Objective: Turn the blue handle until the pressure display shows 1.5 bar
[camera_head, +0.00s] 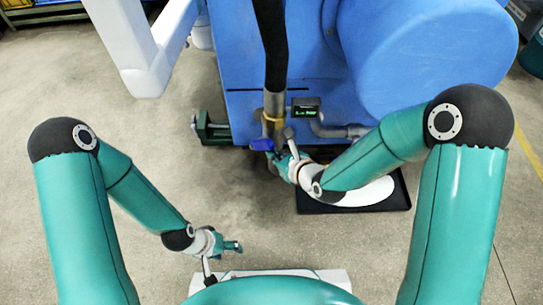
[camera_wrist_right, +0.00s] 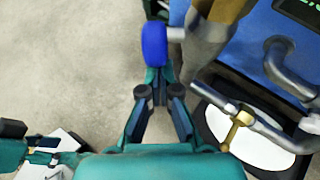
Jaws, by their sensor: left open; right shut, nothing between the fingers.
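The blue handle (camera_head: 262,144) sits on the pipe fitting at the front of the blue machine. It shows large in the right wrist view (camera_wrist_right: 154,43), upright, with its stem running right to the metal pipe. My right gripper (camera_head: 279,155) is just beside the handle. In the right wrist view its fingertips (camera_wrist_right: 159,76) are together at the handle's lower end, with nothing between them; I cannot tell whether they touch it. The pressure display (camera_head: 306,107) is dark with small green digits, too small to read. My left gripper (camera_head: 235,246) is open and empty, low over the floor.
A black hose (camera_head: 272,45) runs down to the metal pipe (camera_head: 273,103). A grey elbow pipe (camera_head: 335,130) lies right of the handle. A black tray (camera_head: 399,193) with a white disc sits below my right arm. The floor at left is clear.

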